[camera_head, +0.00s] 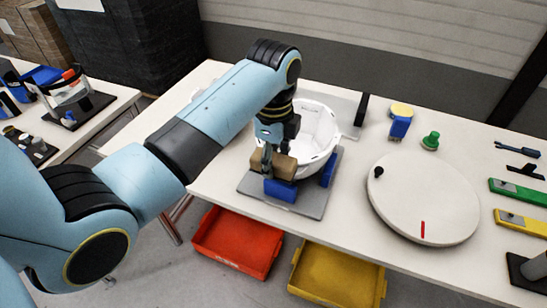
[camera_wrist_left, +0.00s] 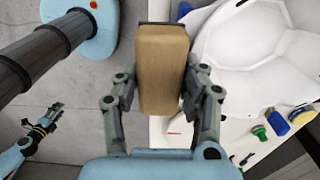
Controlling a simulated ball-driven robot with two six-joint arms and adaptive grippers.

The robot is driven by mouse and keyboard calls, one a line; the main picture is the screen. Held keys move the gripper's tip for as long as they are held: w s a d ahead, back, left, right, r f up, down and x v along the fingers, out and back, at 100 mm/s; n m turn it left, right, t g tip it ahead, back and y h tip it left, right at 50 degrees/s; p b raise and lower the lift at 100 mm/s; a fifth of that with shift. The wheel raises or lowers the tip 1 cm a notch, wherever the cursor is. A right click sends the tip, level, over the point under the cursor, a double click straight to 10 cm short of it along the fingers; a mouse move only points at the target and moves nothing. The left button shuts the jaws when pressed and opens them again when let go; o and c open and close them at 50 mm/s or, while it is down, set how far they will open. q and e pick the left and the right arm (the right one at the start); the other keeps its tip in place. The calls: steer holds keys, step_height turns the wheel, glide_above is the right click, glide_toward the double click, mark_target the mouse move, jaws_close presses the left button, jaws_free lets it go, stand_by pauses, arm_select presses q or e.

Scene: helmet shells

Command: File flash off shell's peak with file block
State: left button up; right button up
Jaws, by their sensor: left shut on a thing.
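The white helmet shell (camera_head: 318,132) sits open side up on a grey plate (camera_head: 305,208) with blue blocks (camera_head: 280,190) at its near side. My left gripper (camera_head: 272,152) is shut on the tan file block (camera_head: 284,167), at the shell's near-left rim. In the left wrist view the file block (camera_wrist_left: 161,70) is upright between both fingers, with the shell (camera_wrist_left: 240,45) to its right. I cannot tell whether block and shell touch. The peak's flash cannot be made out. My right gripper (camera_wrist_left: 42,125) shows small in the left wrist view, away from the shell; its jaw state is unclear.
A round white turntable (camera_head: 425,200) with a black knob and red mark lies right of the plate. A blue-and-yellow item (camera_head: 400,122) and green knob (camera_head: 430,140) stand behind it. Tools line the right edge. Red (camera_head: 238,240) and yellow (camera_head: 335,278) bins sit below the front edge.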

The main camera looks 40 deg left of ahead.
arm_select(q)
steer(key=shift+f, duration=0.5)
steer(key=shift+f, duration=0.5)
steer(key=shift+d, duration=0.1)
